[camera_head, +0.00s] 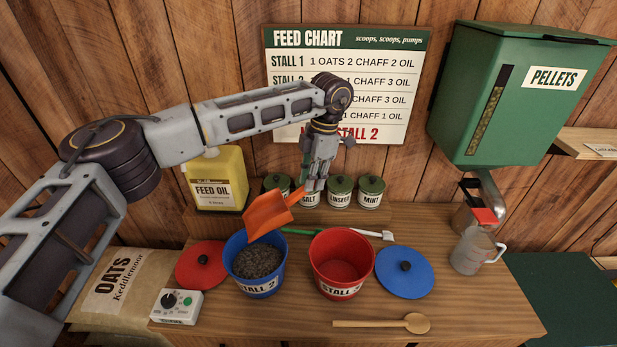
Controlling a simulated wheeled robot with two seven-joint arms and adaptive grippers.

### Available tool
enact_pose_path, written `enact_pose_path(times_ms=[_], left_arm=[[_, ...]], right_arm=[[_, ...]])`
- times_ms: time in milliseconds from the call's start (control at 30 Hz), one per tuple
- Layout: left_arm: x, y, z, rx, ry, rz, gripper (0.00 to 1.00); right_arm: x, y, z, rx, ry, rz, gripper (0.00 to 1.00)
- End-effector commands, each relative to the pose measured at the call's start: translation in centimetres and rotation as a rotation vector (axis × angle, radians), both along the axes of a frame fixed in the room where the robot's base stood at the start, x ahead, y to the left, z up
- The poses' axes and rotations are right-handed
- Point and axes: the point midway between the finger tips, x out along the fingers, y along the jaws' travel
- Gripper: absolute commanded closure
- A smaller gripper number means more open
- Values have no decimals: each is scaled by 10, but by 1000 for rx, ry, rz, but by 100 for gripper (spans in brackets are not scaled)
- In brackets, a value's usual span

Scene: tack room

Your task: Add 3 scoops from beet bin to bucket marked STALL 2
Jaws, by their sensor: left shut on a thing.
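My left gripper (315,180) is shut on the handle of an orange scoop (267,214). The scoop hangs tilted above the back rim of the blue bucket (257,291), and no feed shows in it. The blue bucket's label reads STALL 2, and dark, coarse feed (258,261) lies inside it. A red bucket (341,274) stands to its right and looks empty; its STALL label's number is hard to read. I cannot make out a bin marked beet. My right gripper is not in view.
A red lid (201,264), a dial box (176,305), a blue lid (405,273), a wooden spoon (390,324) and a clear jug (472,250) surround the buckets. Feed oil (219,180) and several jars stand behind. A green pellets dispenser (505,100) hangs at right.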

Motion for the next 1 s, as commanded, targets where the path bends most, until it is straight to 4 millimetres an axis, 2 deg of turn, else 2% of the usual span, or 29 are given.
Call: enact_pose_path(times_ms=[1000], left_arm=[[12,-31,-19,206,76,0,100]], right_arm=[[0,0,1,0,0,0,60]])
